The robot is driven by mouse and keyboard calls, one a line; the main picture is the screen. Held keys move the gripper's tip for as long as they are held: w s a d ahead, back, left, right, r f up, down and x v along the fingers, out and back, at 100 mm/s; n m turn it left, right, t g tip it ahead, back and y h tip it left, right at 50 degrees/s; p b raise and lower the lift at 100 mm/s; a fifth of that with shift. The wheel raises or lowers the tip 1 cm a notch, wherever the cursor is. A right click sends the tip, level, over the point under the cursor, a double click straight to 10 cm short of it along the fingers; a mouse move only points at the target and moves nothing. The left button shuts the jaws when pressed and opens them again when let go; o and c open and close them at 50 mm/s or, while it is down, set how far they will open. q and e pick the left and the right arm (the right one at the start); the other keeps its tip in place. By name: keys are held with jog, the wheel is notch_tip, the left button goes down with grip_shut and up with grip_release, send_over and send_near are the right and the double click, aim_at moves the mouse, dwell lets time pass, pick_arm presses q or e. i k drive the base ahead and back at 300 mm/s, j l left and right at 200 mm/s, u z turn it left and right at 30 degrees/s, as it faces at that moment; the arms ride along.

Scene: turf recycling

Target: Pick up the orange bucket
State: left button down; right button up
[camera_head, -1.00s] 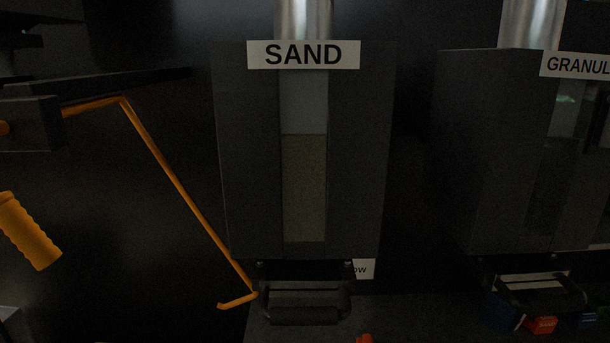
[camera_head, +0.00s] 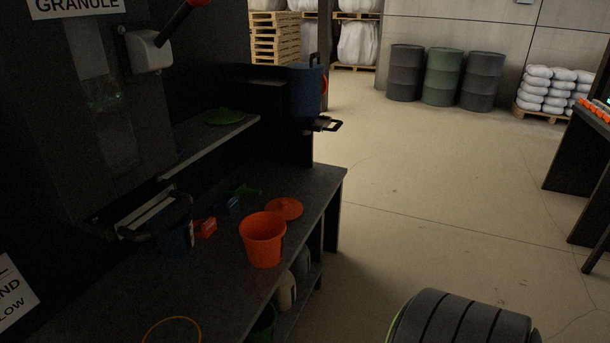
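The orange bucket (camera_head: 262,243) stands upright and open-topped on a dark workbench (camera_head: 225,285), close to the bench's right edge. Nothing touches it from above, and its inside looks empty as far as I can see. An orange round lid-like disc (camera_head: 285,208) lies just behind it. Neither of my grippers shows in the head view.
A granule dispenser (camera_head: 95,120) stands at the left, with a blue bucket (camera_head: 177,237) under its outlet. Small red (camera_head: 205,228) and blue (camera_head: 229,205) items lie nearby. A thin orange ring (camera_head: 172,330) shows at the bottom. Open floor (camera_head: 430,200) lies right of the bench.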

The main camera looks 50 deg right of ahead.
aim_at(262, 234)
jog(key=z, duration=1.4)
jog(key=l+u, duration=0.1)
jog(key=u, duration=0.35)
jog(key=i+l+u, duration=0.1)
jog(key=u, duration=0.35)
jog(key=i+l+u, duration=0.1)
jog(key=l+u, duration=0.4)
jog(key=l, duration=0.7)
jog(key=l+u, duration=0.5)
jog(key=l, duration=0.65)
jog(key=k, duration=0.05)
